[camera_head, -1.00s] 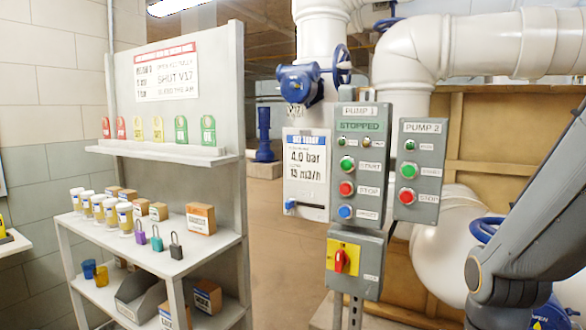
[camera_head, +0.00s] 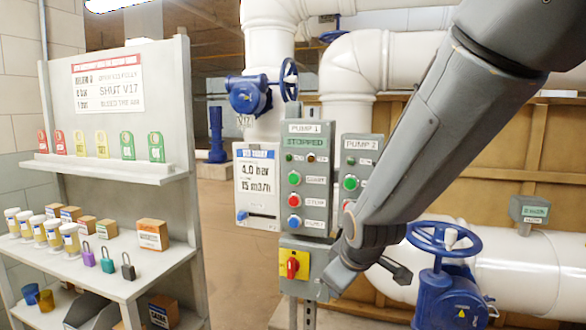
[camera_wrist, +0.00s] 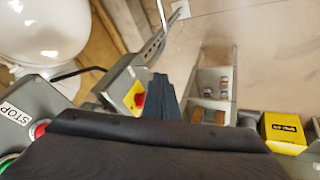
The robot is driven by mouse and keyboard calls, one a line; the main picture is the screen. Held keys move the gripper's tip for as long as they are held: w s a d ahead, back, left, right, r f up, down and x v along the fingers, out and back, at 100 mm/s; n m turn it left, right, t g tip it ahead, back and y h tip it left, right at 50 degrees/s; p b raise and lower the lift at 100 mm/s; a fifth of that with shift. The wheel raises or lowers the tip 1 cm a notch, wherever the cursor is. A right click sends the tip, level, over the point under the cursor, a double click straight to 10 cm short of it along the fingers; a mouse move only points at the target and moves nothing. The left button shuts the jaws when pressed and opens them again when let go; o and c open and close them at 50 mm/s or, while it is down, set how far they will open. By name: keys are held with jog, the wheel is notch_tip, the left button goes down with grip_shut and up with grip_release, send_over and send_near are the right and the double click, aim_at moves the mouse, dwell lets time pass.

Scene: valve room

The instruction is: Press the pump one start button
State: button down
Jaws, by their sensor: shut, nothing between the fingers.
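The pump one panel (camera_head: 308,195) is a grey box labelled PUMP 1, with a green STOPPED display (camera_head: 307,143). Its green start button (camera_head: 294,179) is in plain view above a red stop button (camera_head: 294,201) and a blue button (camera_head: 294,221). My gripper (camera_head: 336,282) is shut and empty, beside the lower right of the panel and lower than the start button. The head view does not show whether it touches anything. In the wrist view, dark parts of my arm fill the bottom, and a STOP label (camera_wrist: 15,112) with a red button (camera_wrist: 38,130) shows at left.
The pump two panel (camera_head: 362,150) stands just right, partly hidden by my arm. A red and yellow switch (camera_head: 292,265) sits below pump one. A blue handwheel valve (camera_head: 446,265) is at right, a shelf unit (camera_head: 165,260) at left. Floor between shelf and panels looks clear.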

jog(key=w+a+r+n+t+y+p, duration=0.1)
jog(key=w+a+r+n+t, duration=0.1)
jog(key=r, duration=0.4)
jog(key=w+a+r+n+t+y+p, duration=0.1)
jog(key=w+a+r+n+p, duration=0.1)
jog(key=w+a+r+n, duration=0.2)
jog(key=w+a+r+n+t+y+p, duration=0.1)
jog(key=w+a+r+n+t, duration=0.1)
jog(key=a+r, duration=0.5)
notch_tip(320, 180, up, 2)
jog(key=shift+w+r+n+t+p, duration=0.2)
jog(key=shift+w+n+t+p, duration=0.15)
jog(key=shift+w+n, duration=0.5)
jog(key=shift+w, duration=0.2)
jog(key=p, duration=0.3)
send_near(293, 180)
jog(key=shift+w+a+f, duration=1.65)
jog(key=shift+w+f, duration=0.05)
jog(key=shift+w, duration=0.2)
jog(key=shift+w, duration=0.2)
jog(key=shift+w+d, duration=0.15)
jog(key=shift+w, duration=0.05)
